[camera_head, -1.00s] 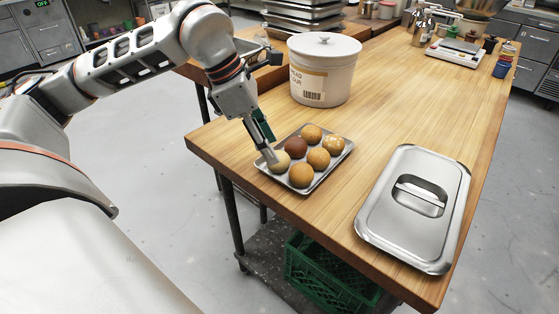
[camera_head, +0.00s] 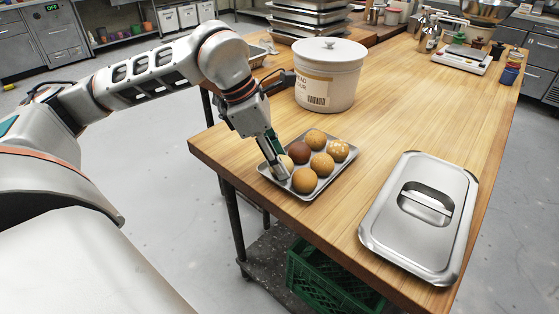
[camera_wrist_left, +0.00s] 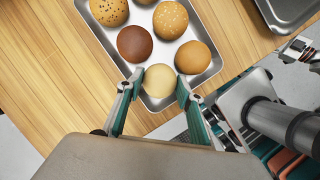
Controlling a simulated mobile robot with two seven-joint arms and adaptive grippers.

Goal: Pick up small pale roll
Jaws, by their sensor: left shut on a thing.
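The small pale roll (camera_head: 287,162) sits at the left side of a metal tray (camera_head: 331,179), partly hidden by my left gripper (camera_head: 279,172). In the left wrist view the pale roll (camera_wrist_left: 159,80) is cream-coloured and smooth, near the tray's corner. The fingers of my left gripper (camera_wrist_left: 160,88) are shut on it, one on each side. I cannot tell any gap between the roll and the tray. My right gripper is not in view.
A dark brown roll (camera_wrist_left: 135,43) and a tan roll (camera_wrist_left: 193,57) sit close beside it, among several rolls. A white flour tub (camera_head: 328,79) stands behind the tray, a lidded steel pan (camera_head: 385,237) to the right. The wooden table between is clear.

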